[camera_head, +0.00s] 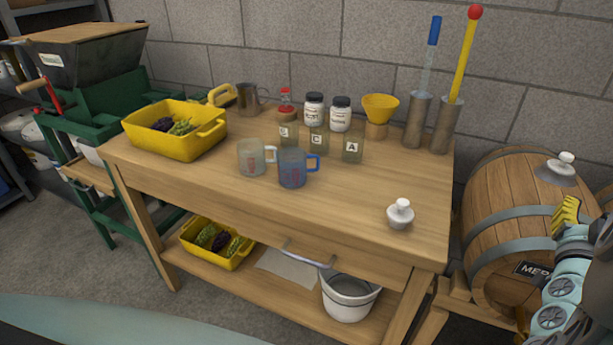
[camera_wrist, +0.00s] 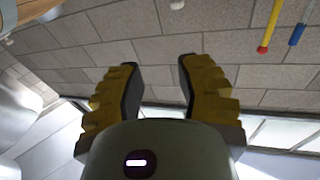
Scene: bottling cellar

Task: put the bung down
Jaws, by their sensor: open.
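A white bung (camera_head: 400,212) with a round knob stands upright on the bench top, near its front right corner. A similar white bung (camera_head: 563,165) sits on top of the barrel. My gripper (camera_head: 570,212) is in front of the barrel at the right edge of the head view, apart from both bungs. In the wrist view its two yellow fingers (camera_wrist: 158,82) are spread wide with nothing between them. A small white shape at the top edge of the wrist view is too cut off to identify.
The wooden bench (camera_head: 330,215) carries a yellow crate (camera_head: 180,145), two jugs, several jars, a yellow funnel (camera_head: 380,106) and two metal cylinders holding rods. The barrel (camera_head: 510,220) stands right of the bench. A white bucket (camera_head: 347,300) is on the lower shelf. The bench's front right is mostly clear.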

